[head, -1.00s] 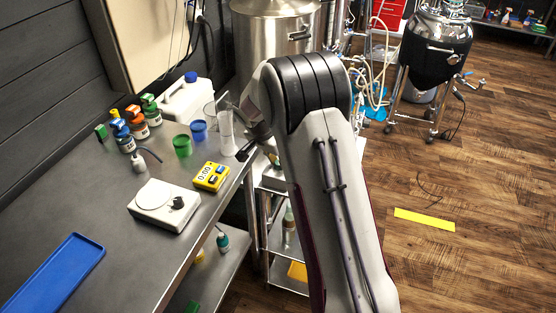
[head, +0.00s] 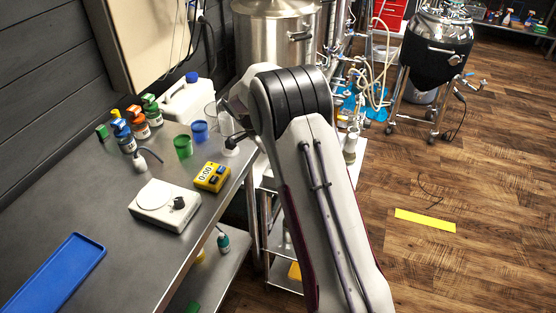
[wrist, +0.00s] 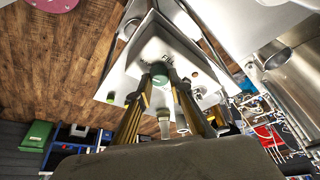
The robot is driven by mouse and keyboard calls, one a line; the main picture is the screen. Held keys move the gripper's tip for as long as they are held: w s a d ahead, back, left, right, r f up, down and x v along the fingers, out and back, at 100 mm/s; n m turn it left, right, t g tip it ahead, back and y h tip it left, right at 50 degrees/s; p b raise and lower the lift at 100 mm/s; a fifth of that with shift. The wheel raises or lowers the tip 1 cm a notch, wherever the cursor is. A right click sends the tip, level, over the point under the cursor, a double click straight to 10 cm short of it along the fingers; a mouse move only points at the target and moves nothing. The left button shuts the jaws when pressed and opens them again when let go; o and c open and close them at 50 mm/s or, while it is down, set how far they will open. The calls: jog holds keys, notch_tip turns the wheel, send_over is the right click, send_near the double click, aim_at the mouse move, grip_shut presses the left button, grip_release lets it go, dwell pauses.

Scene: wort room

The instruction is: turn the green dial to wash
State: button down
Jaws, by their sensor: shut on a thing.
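The green dial (wrist: 159,69) sits on a pale metal panel (wrist: 143,62) in the wrist view. My gripper (wrist: 161,83) reaches up to the panel, with one finger on each side of the dial, shut on it. Dark lettering beside the dial is too small and slanted to read, so I cannot tell which mark it points to. In the head view my arm hides the gripper, the dial and the panel.
A large steel kettle (head: 272,38) stands behind my arm. The wooden floor at right is mostly open.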

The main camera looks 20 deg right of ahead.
jog(key=shift+s+a+f, duration=0.1)
jog(key=shift+f, duration=0.05)
jog(key=c, duration=2)
grip_release()
jog(key=shift+o, duration=0.8)
jog(key=shift+n, duration=0.4)
jog(key=shift+n+t+y, duration=0.3)
jog(key=shift+n+t, duration=0.6)
jog(key=shift+n, duration=0.9)
jog(key=shift+s+d+n+t+y, duration=0.15)
jog(key=shift+n+t+y, duration=0.3)
jog(key=shift+n, duration=1.25)
jog(key=shift+d+n+t+y, duration=0.1)
jog(key=shift+n+t+y, duration=0.25)
jog(key=shift+n, duration=0.8)
jog(key=shift+d+n+t+y, duration=0.1)
jog(key=shift+n+t+y, duration=0.15)
jog(key=shift+n, duration=0.9)
